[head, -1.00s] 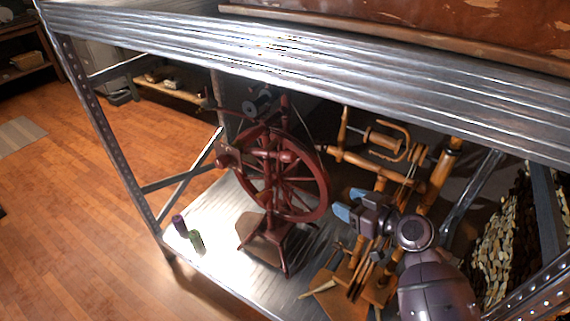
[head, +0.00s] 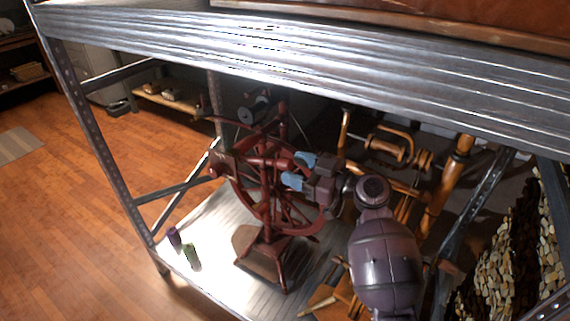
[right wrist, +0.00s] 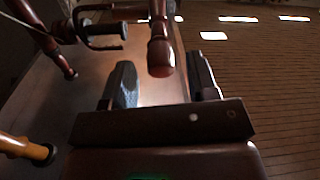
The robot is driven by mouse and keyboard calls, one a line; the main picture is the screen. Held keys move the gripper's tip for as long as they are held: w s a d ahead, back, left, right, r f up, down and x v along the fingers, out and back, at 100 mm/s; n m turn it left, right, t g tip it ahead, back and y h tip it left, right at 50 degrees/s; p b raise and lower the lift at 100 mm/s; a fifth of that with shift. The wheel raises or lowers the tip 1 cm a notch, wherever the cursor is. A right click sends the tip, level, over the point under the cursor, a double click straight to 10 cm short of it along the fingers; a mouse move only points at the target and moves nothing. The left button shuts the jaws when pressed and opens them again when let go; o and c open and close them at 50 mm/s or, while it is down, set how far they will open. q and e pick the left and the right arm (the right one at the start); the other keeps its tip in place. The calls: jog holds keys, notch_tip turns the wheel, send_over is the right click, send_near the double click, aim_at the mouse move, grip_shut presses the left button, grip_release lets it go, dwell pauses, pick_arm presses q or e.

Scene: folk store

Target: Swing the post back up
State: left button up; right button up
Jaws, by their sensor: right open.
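The dark red spinning wheel (head: 268,215) stands on the lower metal shelf. A turned red post (head: 270,162) on its upper part lies about level, its rounded end pointing right. My right gripper (head: 298,171) is open, with its blue-tipped fingers at that end of the post. In the right wrist view the post (right wrist: 160,50) reaches in from the top, between the two open fingers (right wrist: 163,82). I cannot tell whether a finger touches it. The gripper hides part of the wheel. My left gripper is not in view.
A light wooden spinning wheel (head: 437,185) stands to the right, close behind my right arm. A purple spool (head: 174,237) and a green spool (head: 192,257) stand at the shelf's left. A metal beam (head: 300,65) crosses above.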

aim_at(268, 155)
jog(key=shift+x, duration=1.55)
jog(key=shift+c, duration=0.5)
grip_shut()
